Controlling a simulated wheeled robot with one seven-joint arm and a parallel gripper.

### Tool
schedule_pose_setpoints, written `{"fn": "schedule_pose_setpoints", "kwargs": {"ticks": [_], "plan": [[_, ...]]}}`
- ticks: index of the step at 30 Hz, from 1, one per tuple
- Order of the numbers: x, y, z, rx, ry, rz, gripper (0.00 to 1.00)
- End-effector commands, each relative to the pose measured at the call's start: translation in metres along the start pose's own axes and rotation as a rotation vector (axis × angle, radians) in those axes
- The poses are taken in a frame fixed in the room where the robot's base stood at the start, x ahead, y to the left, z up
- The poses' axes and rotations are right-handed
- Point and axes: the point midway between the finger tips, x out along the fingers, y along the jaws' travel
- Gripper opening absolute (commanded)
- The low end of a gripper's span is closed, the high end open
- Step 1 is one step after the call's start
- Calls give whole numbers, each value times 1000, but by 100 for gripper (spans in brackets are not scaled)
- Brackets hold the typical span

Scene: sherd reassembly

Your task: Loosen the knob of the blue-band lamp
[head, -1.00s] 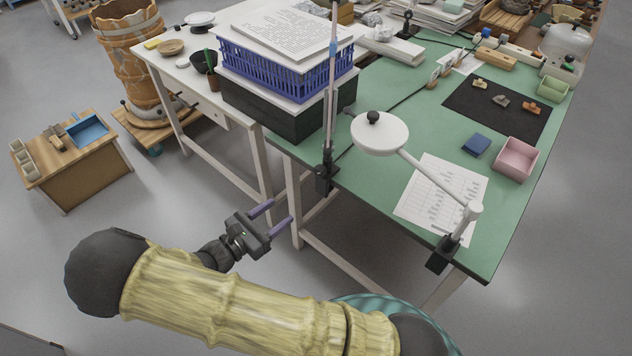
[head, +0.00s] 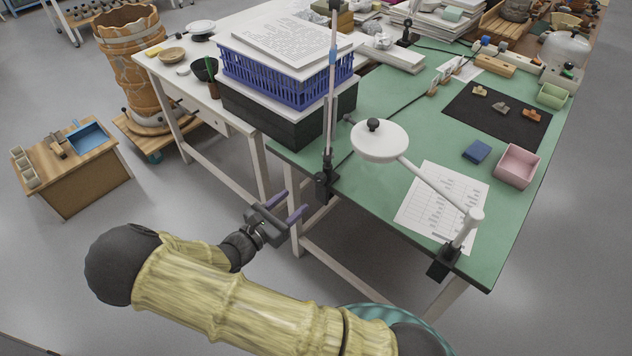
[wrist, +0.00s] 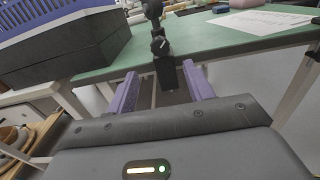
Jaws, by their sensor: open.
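The blue-band lamp (head: 331,100) is an upright pale pole with a blue band, held by a black clamp (head: 325,186) on the near edge of the green table. In the wrist view the clamp (wrist: 167,76) stands straight ahead, and a small dark knob with a light mark (wrist: 159,45) shows on its front. My gripper (head: 295,204) is open and empty, with purple fingers. It is left of the clamp in the head view, apart from it. In the wrist view the fingers (wrist: 160,78) appear on either side of the clamp's lower part, with the knob above.
A second lamp with a round white head (head: 380,141) is clamped at the table's near right corner. A blue basket (head: 285,82) sits on a dark box (head: 262,112) left of the pole. A printed sheet (head: 440,205) lies on the green table (head: 375,190).

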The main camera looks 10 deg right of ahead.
Motion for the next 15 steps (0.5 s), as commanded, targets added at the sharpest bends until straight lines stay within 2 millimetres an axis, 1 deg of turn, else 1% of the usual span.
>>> {"fn": "schedule_pose_setpoints", "kwargs": {"ticks": [1, 3, 12, 15], "plan": [[10, -1, 0, -2, -1, -4, 52], [23, -1, 0, -2, -1, -4, 52], [75, -1, 0, -3, 0, -3, 52], [89, -1, 0, -1, -1, -3, 52]]}}
